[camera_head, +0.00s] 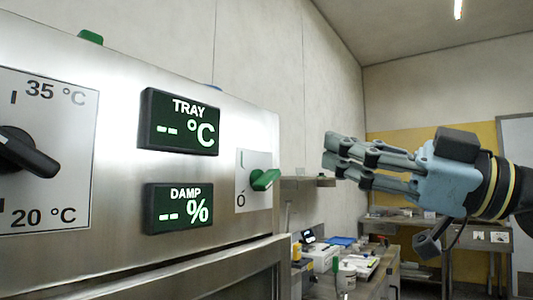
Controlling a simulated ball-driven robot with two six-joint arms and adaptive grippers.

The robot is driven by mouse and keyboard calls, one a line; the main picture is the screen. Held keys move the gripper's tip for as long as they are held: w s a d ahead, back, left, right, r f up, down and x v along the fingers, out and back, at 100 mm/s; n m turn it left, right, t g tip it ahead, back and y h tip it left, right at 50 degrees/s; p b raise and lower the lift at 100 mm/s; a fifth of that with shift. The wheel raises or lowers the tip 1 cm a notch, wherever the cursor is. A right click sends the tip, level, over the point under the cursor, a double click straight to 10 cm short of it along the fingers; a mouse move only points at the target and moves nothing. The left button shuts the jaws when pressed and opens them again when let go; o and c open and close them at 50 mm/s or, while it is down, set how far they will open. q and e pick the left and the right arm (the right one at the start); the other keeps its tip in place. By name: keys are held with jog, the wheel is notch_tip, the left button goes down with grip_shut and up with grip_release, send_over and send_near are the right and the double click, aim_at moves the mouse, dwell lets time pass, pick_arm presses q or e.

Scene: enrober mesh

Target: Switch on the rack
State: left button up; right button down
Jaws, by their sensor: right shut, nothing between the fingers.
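The rack (119,243) is a steel cabinet filling the left of the head view. Its front carries a green rotary switch (265,180) on a white plate marked with a line above and a 0 below. The switch handle sticks out and slants up to the right. Two black displays, TRAY (180,122) and DAMP (179,208), show green dashes instead of numbers. A black temperature knob (28,152) sits at the far left between 35 °C and 20 °C. My right gripper (328,152) is shut and empty, apart from the switch, to its right. My left gripper is out of view.
A cluttered bench (385,268) with bottles and boxes stands behind, below my right gripper. A small wall shelf (308,182) is beyond the rack's right edge. A green object (90,37) is on the rack's top. Open space lies between switch and gripper.

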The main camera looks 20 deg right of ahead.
jog(key=s, duration=0.1)
notch_tip(320, 180, up, 4)
jog(key=p, duration=0.6)
send_over(265, 180)
jog(key=s+d, duration=0.1)
jog(key=s, duration=0.1)
jog(key=shift+w, duration=0.1)
jog(key=f, duration=0.1)
jog(key=w+d+f, duration=0.1)
jog(key=f, duration=0.1)
jog(key=shift+w+d+f, duration=0.15)
jog(key=shift+w+f, duration=0.1)
jog(key=shift+f, duration=0.15)
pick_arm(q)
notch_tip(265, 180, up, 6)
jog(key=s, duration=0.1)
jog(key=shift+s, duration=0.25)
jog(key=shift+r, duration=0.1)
